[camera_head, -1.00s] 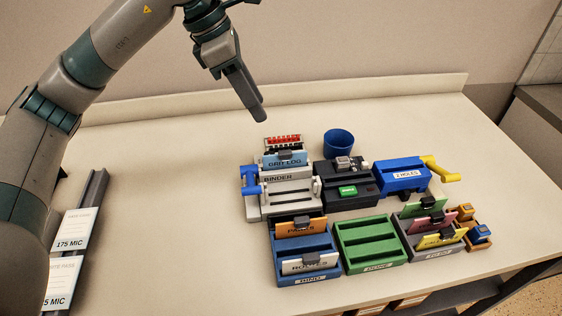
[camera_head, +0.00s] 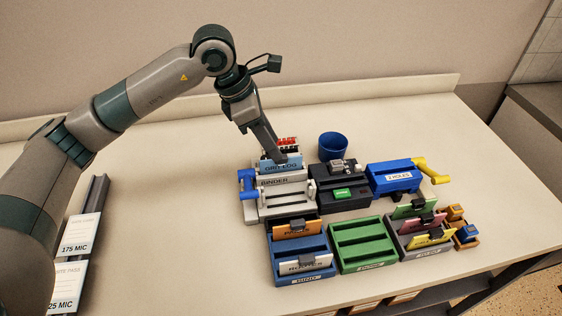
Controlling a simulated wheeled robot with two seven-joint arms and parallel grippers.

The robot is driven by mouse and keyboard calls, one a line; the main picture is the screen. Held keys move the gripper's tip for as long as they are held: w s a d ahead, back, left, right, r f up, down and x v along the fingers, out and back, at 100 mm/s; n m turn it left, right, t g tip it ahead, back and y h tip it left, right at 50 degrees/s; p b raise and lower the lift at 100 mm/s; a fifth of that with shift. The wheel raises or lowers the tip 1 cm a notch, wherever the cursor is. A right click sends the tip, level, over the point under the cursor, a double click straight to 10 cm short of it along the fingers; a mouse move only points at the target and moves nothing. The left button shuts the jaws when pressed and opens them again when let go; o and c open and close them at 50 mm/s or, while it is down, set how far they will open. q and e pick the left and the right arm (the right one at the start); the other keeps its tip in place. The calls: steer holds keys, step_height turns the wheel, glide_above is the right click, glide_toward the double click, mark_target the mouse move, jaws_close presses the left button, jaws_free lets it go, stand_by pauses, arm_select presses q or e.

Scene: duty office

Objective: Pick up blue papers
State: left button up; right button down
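The blue papers (camera_head: 272,169), a light blue sheet lettered like "GRID LOG" with a dark clip on top, stand upright at the back of the grey binder machine (camera_head: 285,192). My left gripper (camera_head: 281,158) points down from above, with its fingertips at the clip on the top edge of the papers. The fingers show edge-on and overlap the clip, so I cannot tell whether they are open or shut, or touching it. My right gripper is not in view.
A dark punch (camera_head: 342,204), a blue "2 HOLES" punch (camera_head: 396,178) and a blue cup (camera_head: 333,147) stand to the right. Blue (camera_head: 318,246), green (camera_head: 378,262) and grey (camera_head: 405,250) trays stand in front. The table's left middle is clear.

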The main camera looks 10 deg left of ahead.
mark_target(281, 168)
arm_select(q)
steer(key=shift+x, duration=1.1)
steer(key=shift+w+d+f+p, duration=0.1)
steer(key=shift+f+p, duration=0.2)
steer(key=shift+p, duration=0.2)
steer(key=shift+w+d+f+p, duration=0.1)
steer(key=shift+f+p, duration=0.25)
steer(key=shift+p, duration=0.15)
steer(key=p+x, duration=0.1)
steer(key=x, duration=0.1)
steer(key=shift+w+f, duration=0.15)
steer(key=shift+f, duration=0.25)
steer(key=shift+w+d+f+p, duration=0.1)
steer(key=shift+f+p, duration=0.2)
steer(key=shift+f, duration=0.15)
jaws_close()
